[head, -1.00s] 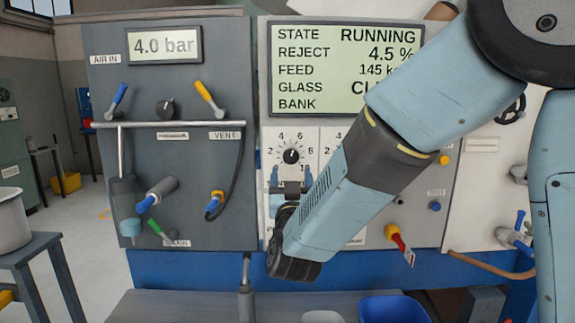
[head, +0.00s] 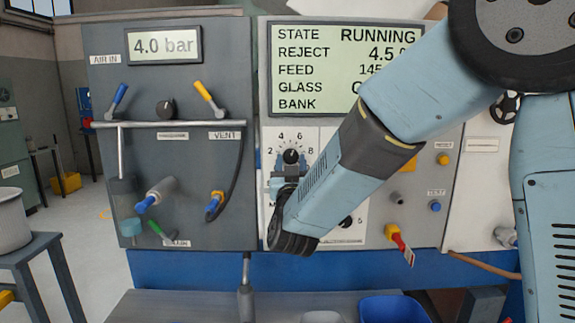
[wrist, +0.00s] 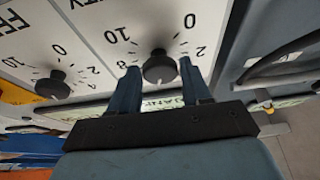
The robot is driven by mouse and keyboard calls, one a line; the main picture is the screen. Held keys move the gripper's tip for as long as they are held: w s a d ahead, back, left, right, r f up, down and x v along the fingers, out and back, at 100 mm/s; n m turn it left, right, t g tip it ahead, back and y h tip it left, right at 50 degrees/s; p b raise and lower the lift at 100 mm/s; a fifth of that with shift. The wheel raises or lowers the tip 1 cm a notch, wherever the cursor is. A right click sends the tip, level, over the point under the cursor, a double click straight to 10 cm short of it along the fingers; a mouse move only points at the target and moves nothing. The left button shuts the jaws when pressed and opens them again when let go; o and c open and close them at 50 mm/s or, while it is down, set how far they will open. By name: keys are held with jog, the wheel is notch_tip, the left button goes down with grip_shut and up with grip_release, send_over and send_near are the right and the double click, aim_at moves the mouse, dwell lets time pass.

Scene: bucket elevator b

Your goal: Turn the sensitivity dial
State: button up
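The sensitivity dial (head: 291,156) is a black round knob on a white panel with a printed 0 to 10 scale. It also shows in the wrist view (wrist: 160,67), where a label ending in "ITY" is partly visible. My gripper (head: 291,162) is at the dial, with its blue fingers on either side of the knob. In the wrist view my gripper (wrist: 159,72) is open, its fingertips flanking the knob with a narrow gap visible on each side. A pale mark shows on the knob's face. My arm hides the panel to the right of the dial.
A second black dial, labelled FEED (wrist: 58,85), sits close to the left finger in the wrist view. A display (head: 335,70) reading RUNNING is above the sensitivity dial. A red-handled part (head: 396,236) is at the lower right. A blue bin (head: 392,309) is below.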

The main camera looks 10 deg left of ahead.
jog(key=c, duration=0.6)
jog(key=shift+a+m+h, duration=0.1)
jog(key=shift+m+h, duration=0.8)
jog(key=shift+m, duration=0.9)
jog(key=o, duration=1.1)
jog(key=shift+c, duration=0.2)
jog(key=shift+s, duration=0.1)
jog(key=v, duration=1.3)
jog(key=shift+s+f, duration=0.25)
